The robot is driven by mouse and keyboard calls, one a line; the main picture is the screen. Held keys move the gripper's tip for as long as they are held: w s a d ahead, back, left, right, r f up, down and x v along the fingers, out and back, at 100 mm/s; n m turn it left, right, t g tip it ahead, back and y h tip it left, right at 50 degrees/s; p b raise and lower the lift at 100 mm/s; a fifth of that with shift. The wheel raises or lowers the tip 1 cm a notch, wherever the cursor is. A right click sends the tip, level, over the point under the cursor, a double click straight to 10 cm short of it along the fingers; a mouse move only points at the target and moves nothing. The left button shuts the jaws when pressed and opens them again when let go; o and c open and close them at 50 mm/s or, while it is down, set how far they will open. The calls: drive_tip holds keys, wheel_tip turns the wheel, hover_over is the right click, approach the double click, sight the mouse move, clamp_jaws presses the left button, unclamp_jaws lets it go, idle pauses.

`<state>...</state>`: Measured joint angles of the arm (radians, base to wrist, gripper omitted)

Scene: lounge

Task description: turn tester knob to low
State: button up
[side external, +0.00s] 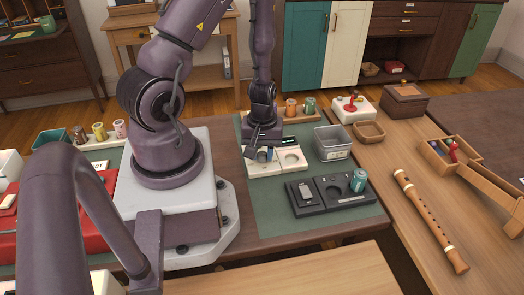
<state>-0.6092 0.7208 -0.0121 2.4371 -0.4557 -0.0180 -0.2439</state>
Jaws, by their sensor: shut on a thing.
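The tester, a cream flat unit (264,170), lies on the green mat, with a round ring on its right part. My gripper (263,152) points down over the tester's left part and is shut on the tester knob there. The fingers and the small size hide most of the knob, so I cannot tell which setting it points to.
A grey bin (332,143) is to the right. Behind are small cups (291,107) and a cream box with red parts (350,108). A wooden flute (430,220) lies far right.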

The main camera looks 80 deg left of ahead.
sight(261, 156)
drive_tip(key=shift+n, duration=0.6)
drive_tip(key=o, duration=0.9)
drive_tip(key=shift+o, duration=0.2)
wheel_tip(261, 156, up, 13)
idle(0.4)
drive_tip(key=d+r+m+t, duration=0.2)
drive_tip(key=d+r+m, duration=0.4)
drive_tip(key=r+m, duration=0.2)
drive_tip(key=d+r+m+t, duration=0.3)
drive_tip(key=d+r+m, duration=0.4)
drive_tip(key=r, duration=0.4)
drive_tip(key=shift+s+d+r+m+t, duration=0.15)
drive_tip(key=shift+d+r+m+t, duration=0.15)
drive_tip(key=shift+m, duration=0.2)
